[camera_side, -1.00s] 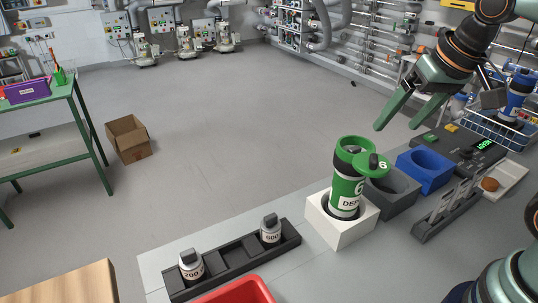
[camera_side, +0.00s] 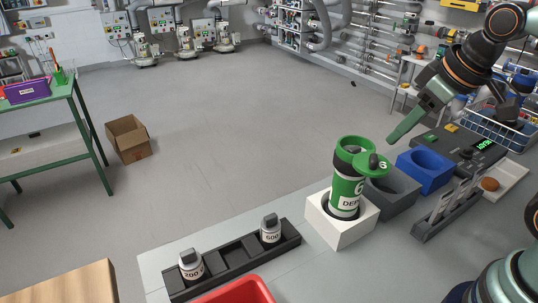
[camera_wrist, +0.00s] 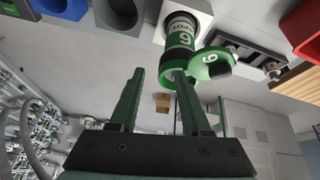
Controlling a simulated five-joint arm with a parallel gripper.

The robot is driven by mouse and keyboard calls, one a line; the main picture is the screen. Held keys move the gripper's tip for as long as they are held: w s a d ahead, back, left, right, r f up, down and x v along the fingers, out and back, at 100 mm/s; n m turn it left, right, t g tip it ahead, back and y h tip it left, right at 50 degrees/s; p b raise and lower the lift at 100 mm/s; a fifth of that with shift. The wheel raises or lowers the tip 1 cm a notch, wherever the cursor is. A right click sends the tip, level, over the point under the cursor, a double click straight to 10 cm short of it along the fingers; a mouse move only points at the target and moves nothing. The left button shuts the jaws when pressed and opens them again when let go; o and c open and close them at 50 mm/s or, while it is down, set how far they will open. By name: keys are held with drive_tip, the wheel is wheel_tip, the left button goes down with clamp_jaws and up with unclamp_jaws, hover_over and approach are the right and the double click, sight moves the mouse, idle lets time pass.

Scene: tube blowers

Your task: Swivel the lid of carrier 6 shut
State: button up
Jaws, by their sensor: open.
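Carrier 6 (camera_side: 344,192) is a green and white cylinder standing upright in a white block (camera_side: 339,231). Its green lid (camera_side: 374,165), marked 6 and with a dark knob, is swung out to the right, leaving the carrier's top (camera_side: 353,147) uncovered. In the wrist view, carrier 6 (camera_wrist: 180,38) and its lid (camera_wrist: 210,64) are ahead, with the right finger overlapping the carrier's end in the picture. My gripper (camera_wrist: 158,74) is open with nothing between its fingers. In the side view, my gripper (camera_side: 392,139) hangs above and right of the lid, apart from it; one finger hides the other.
Right of the carrier are a grey holder (camera_side: 394,187), a blue holder (camera_side: 425,168) and a dark rack (camera_side: 446,217). A black tray (camera_side: 236,262) holds two small weights at front left. A red bin (camera_side: 238,292) lies at the front edge.

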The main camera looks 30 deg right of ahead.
drive_tip(key=a+r+n+g, duration=0.3)
drive_tip(key=a+r+n, duration=0.15)
drive_tip(key=n, duration=0.75)
wheel_tip(320, 180, up, 6)
drive_tip(key=n+g, duration=0.2)
drive_tip(key=n, duration=1.1)
hover_over(374, 154)
wheel_tip(374, 154, down, 12)
drive_tip(key=shift+f, duration=0.15)
clamp_jaws()
